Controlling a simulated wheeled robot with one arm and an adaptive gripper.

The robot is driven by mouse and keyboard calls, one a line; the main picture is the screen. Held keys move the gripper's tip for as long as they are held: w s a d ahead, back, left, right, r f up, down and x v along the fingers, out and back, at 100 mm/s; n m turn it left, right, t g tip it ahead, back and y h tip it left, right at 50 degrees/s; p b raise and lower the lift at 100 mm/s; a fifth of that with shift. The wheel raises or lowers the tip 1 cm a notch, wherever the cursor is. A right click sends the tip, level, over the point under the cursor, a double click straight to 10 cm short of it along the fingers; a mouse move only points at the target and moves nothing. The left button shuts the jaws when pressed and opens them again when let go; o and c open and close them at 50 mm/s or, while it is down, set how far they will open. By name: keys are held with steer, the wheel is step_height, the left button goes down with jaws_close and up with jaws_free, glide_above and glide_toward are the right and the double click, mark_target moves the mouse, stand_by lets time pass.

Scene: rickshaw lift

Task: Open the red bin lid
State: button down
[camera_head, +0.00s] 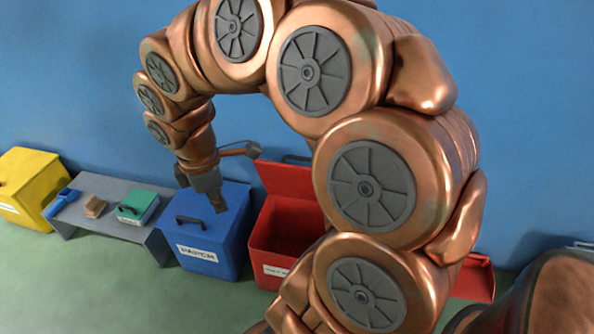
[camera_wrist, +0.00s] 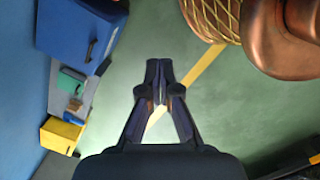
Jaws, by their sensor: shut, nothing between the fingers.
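The red bin (camera_head: 262,241) stands against the blue wall, right of the blue bin. Its lid (camera_head: 286,180) is raised and leans back toward the wall, and the dark red inside shows. A dark handle shows behind the lid's top edge. My arm hides the bin's right part. My gripper (camera_head: 218,204) points down in front of the blue bin's upper right, left of the red bin and apart from its lid. In the wrist view, my gripper (camera_wrist: 160,66) has its fingers together with nothing between them. The red bin does not show there.
The closed blue bin (camera_head: 203,262) has a label and handle; it also shows in the wrist view (camera_wrist: 65,28). A grey bench (camera_head: 85,215) holds a green box (camera_head: 136,207), a brown block (camera_head: 95,207) and a blue item. A yellow bin (camera_head: 28,172) stands far left. Green floor is clear in front.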

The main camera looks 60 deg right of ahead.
steer(key=w+d+f+n+t+b, duration=0.1)
steer(key=w+d+f+n+b, duration=0.25)
steer(key=d, duration=0.35)
steer(key=n+h+b, duration=0.3)
steer(key=n+b, duration=0.5)
steer(key=b, duration=0.2)
glide_above(300, 178)
steer(key=w, duration=0.1)
steer(key=shift+m+t, duration=0.25)
steer(key=shift+t, duration=0.15)
steer(key=f, duration=1.5)
steer(key=shift+w+d+f, duration=0.1)
steer(key=shift+d+f, duration=0.1)
steer(key=shift+f, duration=0.2)
steer(key=shift+r+p, duration=0.1)
steer(key=shift+p, duration=0.2)
